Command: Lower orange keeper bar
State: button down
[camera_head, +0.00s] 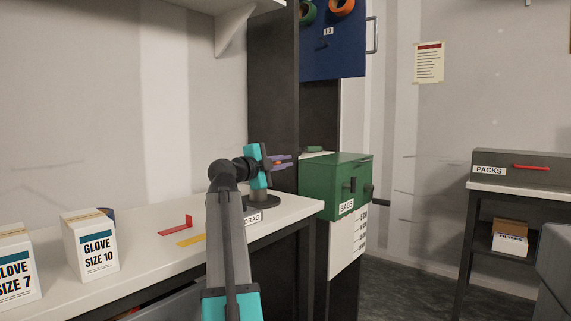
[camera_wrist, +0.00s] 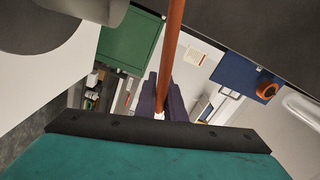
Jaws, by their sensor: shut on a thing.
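The orange keeper bar (camera_wrist: 172,45) shows in the wrist view as a long thin bar running from the top edge down between my fingers. My gripper (camera_wrist: 163,95) has purple fingers on both sides of the bar and is shut on it. In the head view my gripper (camera_head: 286,161) is above the right end of the bench, left of the green box. Only a small orange spot of the bar (camera_head: 278,163) shows there between the fingers. The bar's far end runs out of the wrist view, and what it is fixed to cannot be seen.
A green BAGS box (camera_head: 335,180) stands just right of the bench (camera_head: 140,255). A dark round base (camera_head: 262,202) with a DRAG label is below my gripper. Red (camera_head: 176,227) and yellow (camera_head: 191,240) pieces lie on the bench. A blue panel (camera_head: 335,50) hangs above right.

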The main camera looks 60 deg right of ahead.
dwell(0.3)
jog(key=c, duration=1.8)
grip_release()
jog(key=shift+c, duration=0.2)
jog(key=shift+a, duration=0.15)
jog(key=p+v, duration=0.3)
jog(key=v, duration=1)
jog(key=shift+a, duration=0.2)
jog(key=shift+f, duration=0.1)
